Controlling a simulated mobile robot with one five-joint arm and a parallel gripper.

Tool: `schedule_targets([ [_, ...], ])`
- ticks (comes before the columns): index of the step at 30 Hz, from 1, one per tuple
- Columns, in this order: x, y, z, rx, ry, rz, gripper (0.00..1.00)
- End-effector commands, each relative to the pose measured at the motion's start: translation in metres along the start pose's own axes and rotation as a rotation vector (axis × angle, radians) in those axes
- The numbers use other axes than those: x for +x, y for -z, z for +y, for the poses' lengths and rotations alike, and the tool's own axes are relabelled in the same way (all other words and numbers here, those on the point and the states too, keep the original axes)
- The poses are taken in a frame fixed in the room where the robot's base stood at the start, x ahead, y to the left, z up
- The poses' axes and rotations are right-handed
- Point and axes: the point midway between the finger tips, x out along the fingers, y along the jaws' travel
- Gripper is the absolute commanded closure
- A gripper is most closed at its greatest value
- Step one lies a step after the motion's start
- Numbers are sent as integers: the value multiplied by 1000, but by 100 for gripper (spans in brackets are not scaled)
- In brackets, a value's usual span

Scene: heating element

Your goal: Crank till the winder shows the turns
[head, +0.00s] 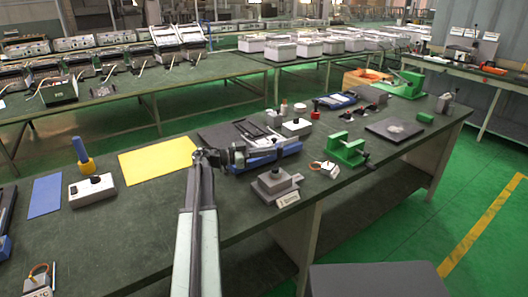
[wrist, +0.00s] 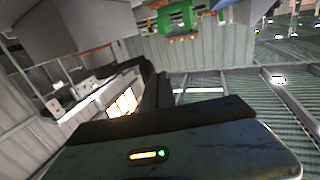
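My gripper (head: 233,156) is at the end of my arm, beside a blue-based device (head: 272,155) with grey and black parts on top. I cannot tell if they touch, and the fingertips are too small to read. A green hand-worked machine (head: 346,151), which may be the winder, stands to the right, apart from my gripper. No crank handle or turns reading is legible on it.
A grey block with a black knob (head: 272,182) stands in front of the blue-based device. A small tag stand (head: 325,168) is beside the green machine. A yellow sheet (head: 157,159) lies left of my arm. A dark plate (head: 394,130) and another green machine (head: 405,83) are farther right.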

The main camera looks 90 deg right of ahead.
Motion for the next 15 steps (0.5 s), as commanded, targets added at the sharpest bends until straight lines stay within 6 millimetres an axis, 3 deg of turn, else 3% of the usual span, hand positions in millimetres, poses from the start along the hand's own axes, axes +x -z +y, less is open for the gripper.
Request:
schedule_targets([
  [15, 14, 0, 1, 0, -8, 0, 100],
])
